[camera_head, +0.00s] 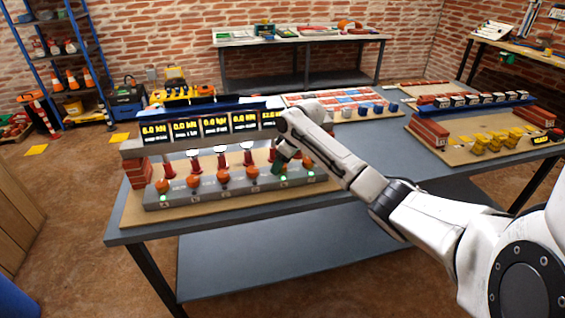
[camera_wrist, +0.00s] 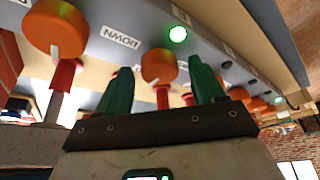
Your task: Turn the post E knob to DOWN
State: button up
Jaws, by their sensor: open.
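A grey control box (camera_head: 235,192) carries a row of orange knobs along the front of the wall test rig. My gripper (camera_head: 280,166) reaches down over the right part of this row and hides the knob there, apparently the post E knob. In the wrist view, an orange knob (camera_wrist: 158,64) with a white pointer mark lies between the open green fingers of my gripper (camera_wrist: 160,68). Its pointer is toward the bottom of that picture. A DOWN label (camera_wrist: 121,37) appears upside down to its left, and a green light (camera_wrist: 178,34) glows beside it. Finger contact cannot be told.
A neighbouring orange knob (camera_wrist: 57,28) is close on the left in the wrist view. Red-and-white posts (camera_head: 168,166) stand behind the knobs, under yellow-lettered displays (camera_head: 215,126). A second rig (camera_head: 485,140) stands on the right of the table. The table's front right is bare.

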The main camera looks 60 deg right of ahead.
jog(key=c, duration=1)
jog(key=shift+c, duration=0.2)
